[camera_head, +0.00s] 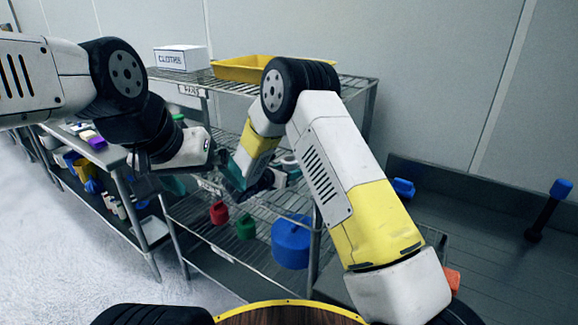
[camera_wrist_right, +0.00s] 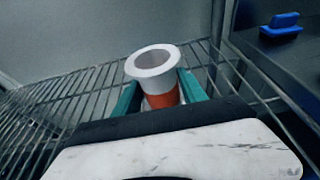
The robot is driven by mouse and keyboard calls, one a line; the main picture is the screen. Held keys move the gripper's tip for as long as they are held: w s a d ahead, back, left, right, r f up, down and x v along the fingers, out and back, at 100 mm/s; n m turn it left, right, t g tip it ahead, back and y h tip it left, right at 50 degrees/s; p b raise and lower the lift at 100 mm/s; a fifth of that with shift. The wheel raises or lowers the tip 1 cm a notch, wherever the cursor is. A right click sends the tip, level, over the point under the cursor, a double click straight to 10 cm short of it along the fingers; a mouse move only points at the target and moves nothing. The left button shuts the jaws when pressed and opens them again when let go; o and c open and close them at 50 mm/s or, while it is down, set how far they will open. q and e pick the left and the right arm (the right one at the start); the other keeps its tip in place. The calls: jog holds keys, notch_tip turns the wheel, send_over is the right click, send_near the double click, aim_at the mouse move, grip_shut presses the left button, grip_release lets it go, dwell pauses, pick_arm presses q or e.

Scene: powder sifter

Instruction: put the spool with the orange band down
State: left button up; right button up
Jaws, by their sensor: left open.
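The spool with the orange band (camera_wrist_right: 163,99) is white with a wide top flange and an open middle. It stands upright between the teal fingers of my right gripper (camera_wrist_right: 162,92) in the right wrist view. The fingers press close on both sides of the band, and the gripper is shut on it. In the head view the spool's pale top (camera_head: 290,160) shows small by my right gripper (camera_head: 262,178), over the wire shelf (camera_head: 262,208). I cannot tell whether its base touches the wires. My left gripper (camera_head: 200,172) is open and empty, to the left.
A yellow tray (camera_head: 240,68) and a white box (camera_head: 182,58) stand on the rack's top shelf. Red (camera_head: 219,212), green (camera_head: 245,227) and blue (camera_head: 291,241) containers sit lower down. A dark bench with a blue item (camera_head: 402,187) is at the right.

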jog(key=shift+o, duration=0.6)
jog(key=shift+r, duration=0.2)
jog(key=v, duration=1.2)
